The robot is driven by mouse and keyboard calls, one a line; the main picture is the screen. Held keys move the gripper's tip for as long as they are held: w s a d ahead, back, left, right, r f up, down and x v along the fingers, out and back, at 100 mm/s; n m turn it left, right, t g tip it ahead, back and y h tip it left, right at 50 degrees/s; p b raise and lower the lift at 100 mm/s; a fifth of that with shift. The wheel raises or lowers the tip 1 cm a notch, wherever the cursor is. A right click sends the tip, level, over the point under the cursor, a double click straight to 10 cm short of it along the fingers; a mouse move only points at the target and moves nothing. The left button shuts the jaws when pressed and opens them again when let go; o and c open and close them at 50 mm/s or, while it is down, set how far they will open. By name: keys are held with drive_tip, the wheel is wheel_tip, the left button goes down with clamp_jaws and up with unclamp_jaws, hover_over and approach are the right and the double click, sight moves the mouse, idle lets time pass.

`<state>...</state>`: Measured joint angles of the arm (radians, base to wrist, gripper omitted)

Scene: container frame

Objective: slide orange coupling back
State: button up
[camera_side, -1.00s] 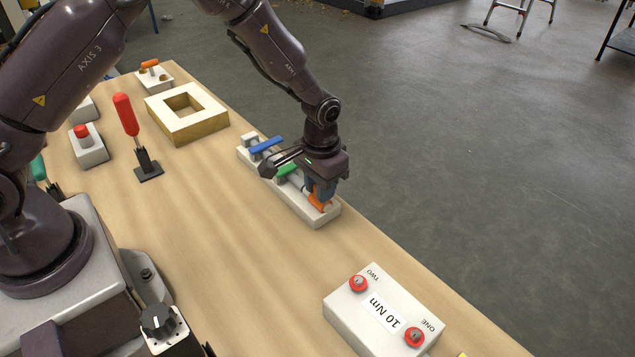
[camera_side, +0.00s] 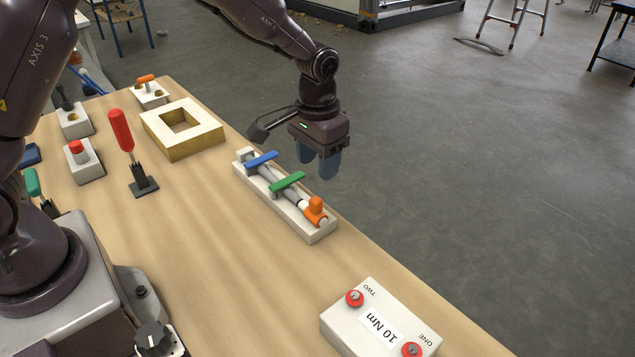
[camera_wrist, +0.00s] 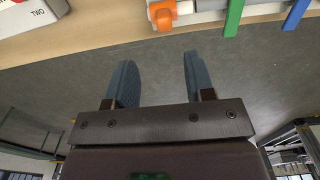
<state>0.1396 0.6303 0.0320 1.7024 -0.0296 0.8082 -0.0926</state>
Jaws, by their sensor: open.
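The orange coupling (camera_side: 315,210) sits on the rod at the front end of a white rail block, with its knob pointing up. It also shows at the top of the wrist view (camera_wrist: 162,14). The white block (camera_side: 318,236) lies along the table's right edge and carries a green lever (camera_side: 287,182) and a blue lever (camera_side: 262,160) behind the coupling. My gripper (camera_side: 319,168) is open and empty. In the side view it appears above and behind the coupling, apart from it. In the wrist view its two fingers (camera_wrist: 155,78) have only floor between them.
A white box labelled 10 Nm (camera_side: 375,325) stands at the front right. The table middle is clear.

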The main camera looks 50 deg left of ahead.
drive_tip(key=shift+r, duration=1.45)
drive_tip(key=s+a+r+t, duration=0.2)
drive_tip(key=s+r, duration=0.6)
drive_tip(key=s, duration=0.3)
drive_tip(key=s+a+r+t, duration=0.3)
drive_tip(key=s+r, duration=0.5)
drive_tip(key=s, duration=0.4)
drive_tip(key=shift+s+r+t, duration=0.2)
drive_tip(key=shift+s+t, duration=0.1)
idle(0.5)
